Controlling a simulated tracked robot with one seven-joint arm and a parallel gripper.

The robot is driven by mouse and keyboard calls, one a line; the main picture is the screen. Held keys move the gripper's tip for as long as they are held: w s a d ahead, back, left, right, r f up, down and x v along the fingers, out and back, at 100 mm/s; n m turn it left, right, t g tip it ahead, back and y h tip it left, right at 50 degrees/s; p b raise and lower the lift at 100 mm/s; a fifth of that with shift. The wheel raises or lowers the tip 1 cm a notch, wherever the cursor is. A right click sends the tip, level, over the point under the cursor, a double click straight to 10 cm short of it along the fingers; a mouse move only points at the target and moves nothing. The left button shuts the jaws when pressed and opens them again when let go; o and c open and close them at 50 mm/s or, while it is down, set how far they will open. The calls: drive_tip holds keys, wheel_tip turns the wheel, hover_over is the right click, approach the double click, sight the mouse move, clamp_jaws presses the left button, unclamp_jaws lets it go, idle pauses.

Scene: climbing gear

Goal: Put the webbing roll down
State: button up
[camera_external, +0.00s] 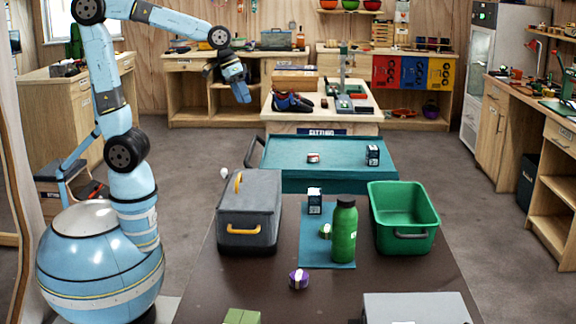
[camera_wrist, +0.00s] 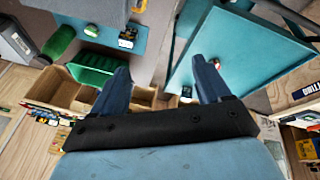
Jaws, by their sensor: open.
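My gripper (camera_external: 241,92) is raised at the upper left centre of the external view. In the wrist view its two blue fingers stand wide apart with nothing between them (camera_wrist: 161,80). Three small rolls show, and I cannot tell which is meant: a red-and-white one (camera_external: 313,158) on the teal cart top (camera_external: 285,173), a green one (camera_external: 325,231) on the blue mat (camera_external: 314,256), and a purple one (camera_external: 299,280) on the dark table (camera_external: 243,296). A roll on the teal tray also shows in the wrist view (camera_wrist: 260,25). No roll touches my gripper.
On the dark table are a grey box with yellow handle (camera_external: 249,210), a green bottle (camera_external: 344,231), a black-and-white carton (camera_external: 314,201) and a green crate (camera_external: 404,238). Another carton (camera_external: 372,155) stands on the cart's right side.

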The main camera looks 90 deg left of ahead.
drive_tip(key=s+d+m, duration=0.2)
drive_tip(key=s+d, duration=0.2)
drive_tip(key=s, duration=0.4)
drive_tip(key=s+d+m+t, duration=0.1)
drive_tip(key=s+d+m, duration=0.2)
drive_tip(key=s, duration=0.6)
drive_tip(key=shift+s+d+y, duration=0.15)
drive_tip(key=shift+d+y, duration=0.15)
drive_tip(key=shift+d, duration=0.1)
drive_tip(key=shift+o, duration=0.5)
drive_tip(key=shift+r, duration=0.1)
